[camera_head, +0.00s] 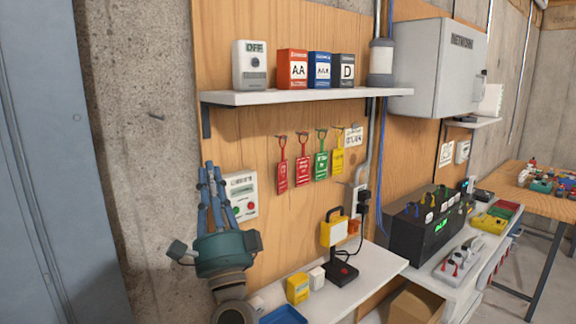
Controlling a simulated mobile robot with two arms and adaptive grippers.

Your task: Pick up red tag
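Two red tags hang from hooks on the wooden wall panel: the left red tag (282,176) and the right red tag (302,171). A green tag (321,166) and a yellow tag (338,161) hang to their right.
A white shelf (290,97) with boxes juts out above the tags. A control box (242,196) with buttons is partly behind my gripper. Below, a white bench (377,262) holds a yellow work lamp (334,231) and a yellow box (298,289). The panel just below the tags is clear.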

